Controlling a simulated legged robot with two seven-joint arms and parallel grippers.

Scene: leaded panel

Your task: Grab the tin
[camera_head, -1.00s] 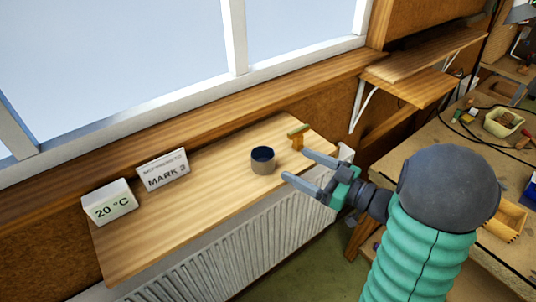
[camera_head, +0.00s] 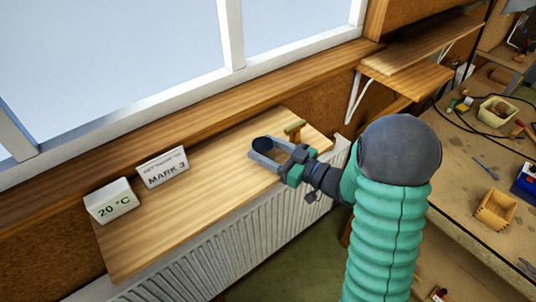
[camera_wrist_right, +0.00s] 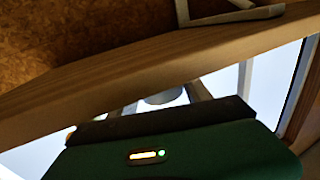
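The tin (camera_head: 263,145) is a small round container with a dark blue inside, upright on the wooden shelf board (camera_head: 205,205) by the window. My right gripper (camera_head: 264,149) reaches it from the right, with its two grey fingers open on either side of the tin. In the right wrist view a grey rounded shape (camera_wrist_right: 166,97), likely the tin, shows between the fingers with gaps beside it. The tin's lower side is hidden behind the near finger in the head view. My left gripper is not in view.
A small wooden tool (camera_head: 295,130) stands just behind the right gripper. A MARK 3 sign (camera_head: 163,168) and a 20 °C block (camera_head: 112,201) stand at the left of the board. A radiator (camera_head: 235,250) is below. A cluttered workbench (camera_head: 465,150) is at right.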

